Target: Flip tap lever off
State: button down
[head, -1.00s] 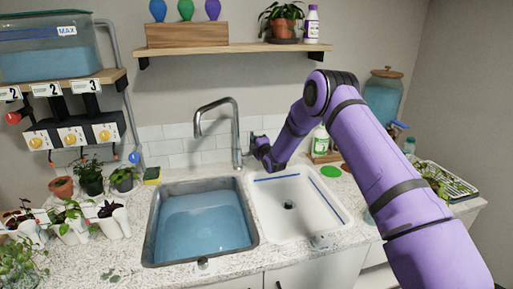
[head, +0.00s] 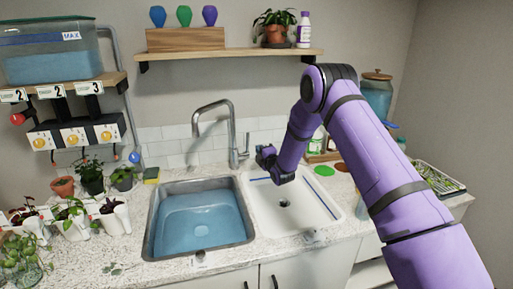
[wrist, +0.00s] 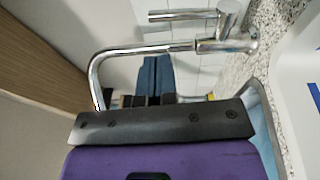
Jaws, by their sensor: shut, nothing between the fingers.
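The chrome tap (head: 231,125) stands behind the two sinks, its spout arched over the left basin. Its lever (head: 246,144) is on the right side of the tap body and points upward. I see no water running from the spout. The tap (wrist: 150,47) and its lever (wrist: 228,12) also show in the wrist view, turned sideways. My gripper (head: 263,153) is just right of the lever, with a small gap between them. In the wrist view its blue fingers (wrist: 152,78) are together and empty, apart from the lever; the dark gripper body hides part of them.
The left basin (head: 152,225) holds blue water; the white right basin (head: 290,215) is empty. A shelf (head: 230,54) hangs above the tap. Bottles stand behind my arm.

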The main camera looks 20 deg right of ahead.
jog(key=shift+v, duration=2.15)
jog(key=shift+r, duration=0.25)
jog(key=s+d+r+m+g+h, duration=0.1)
jog(key=s+r+m+g+h, duration=0.25)
jog(key=r, duration=1.15)
jog(key=s+d+r+m+g, duration=0.25)
jog(key=s+r+m, duration=0.45)
jog(key=s+r, duration=0.55)
jog(key=s+r+m+g, duration=0.1)
jog(key=s+m+g, duration=0.6)
jog(key=s, duration=3.3)
jog(key=m, duration=0.3)
jog(key=shift+a, duration=0.3)
jog(key=shift+r, duration=0.15)
